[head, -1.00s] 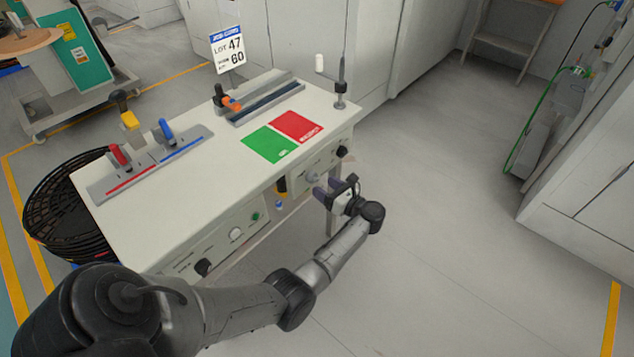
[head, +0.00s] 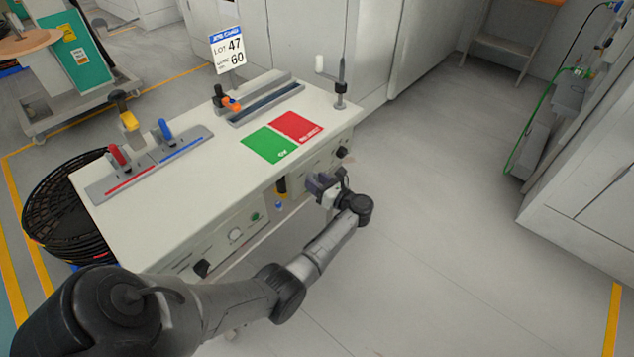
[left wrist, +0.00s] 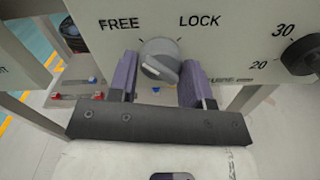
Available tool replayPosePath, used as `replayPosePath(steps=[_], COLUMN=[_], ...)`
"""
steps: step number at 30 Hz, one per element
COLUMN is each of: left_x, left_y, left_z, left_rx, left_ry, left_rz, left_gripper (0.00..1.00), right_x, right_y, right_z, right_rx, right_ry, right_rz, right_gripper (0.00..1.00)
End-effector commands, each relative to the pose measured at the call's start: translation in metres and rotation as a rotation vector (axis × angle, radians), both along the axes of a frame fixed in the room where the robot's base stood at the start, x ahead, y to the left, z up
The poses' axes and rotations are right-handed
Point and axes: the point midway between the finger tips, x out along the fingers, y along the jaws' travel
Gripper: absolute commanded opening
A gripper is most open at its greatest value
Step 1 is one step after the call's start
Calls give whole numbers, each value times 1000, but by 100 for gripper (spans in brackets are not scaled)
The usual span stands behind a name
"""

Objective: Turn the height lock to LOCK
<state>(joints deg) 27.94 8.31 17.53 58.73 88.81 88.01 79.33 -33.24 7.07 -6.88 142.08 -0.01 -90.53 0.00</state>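The height lock is a round grey knob (left wrist: 160,60) on the bench's front panel in the left wrist view. The word FREE is printed at its upper left and LOCK at its upper right. I cannot tell for sure which word its grip bar points to. My left gripper (left wrist: 159,78) is open, with one purple finger on each side of the knob; contact is not visible. In the head view my left gripper (head: 322,185) is at the panel's right part and hides the knob. My right gripper is not in view.
A black dial (left wrist: 302,55) with numbers 20 and 30 sits right of the knob. The white bench (head: 200,205) carries a green pad (head: 268,145), a red pad (head: 298,127) and clamp fixtures. The floor (head: 440,200) to the right is clear.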

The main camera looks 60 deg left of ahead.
Motion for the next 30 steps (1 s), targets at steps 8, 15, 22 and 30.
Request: replayPosePath(steps=[8, 15, 22, 30], left_x=[0, 0, -1, -1], left_y=[0, 0, -1, -1], left_z=[0, 0, 1, 2], left_rx=[0, -9, -49, -123], left_ry=[0, 27, 152, 391], left_rz=[0, 1, 2, 1], left_gripper=[19, 19, 19, 18], right_x=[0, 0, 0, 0], right_y=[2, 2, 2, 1], right_z=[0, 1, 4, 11], right_rx=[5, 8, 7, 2], right_ry=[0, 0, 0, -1], right_rz=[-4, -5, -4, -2], right_gripper=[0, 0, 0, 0])
